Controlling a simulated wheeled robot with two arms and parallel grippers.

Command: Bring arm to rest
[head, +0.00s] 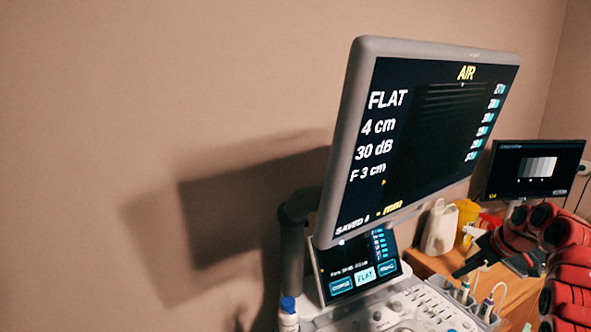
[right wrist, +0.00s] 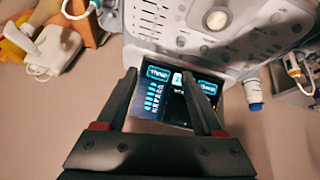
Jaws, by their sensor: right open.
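My right arm (head: 567,262), red and black, comes in at the right edge of the head view. Its gripper (right wrist: 159,76) shows best in the right wrist view, with two dark fingers apart and nothing between the tips. Beyond the fingers, in that view, are the ultrasound machine's small touch screen (right wrist: 178,105) and its control panel (right wrist: 215,20). The touch screen also shows in the head view (head: 357,268), below the large monitor (head: 430,135), which reads AIR, FLAT, 4 cm and 30 dB. My left gripper is not in view.
A wooden table (head: 425,262) behind the arm bears a white jug (head: 439,228) and a yellow container (head: 467,216). A second monitor (head: 533,170) stands at right. Probes (head: 487,308) sit beside the panel. A blue-capped bottle (head: 288,315) stands at left. The wall side at left is clear.

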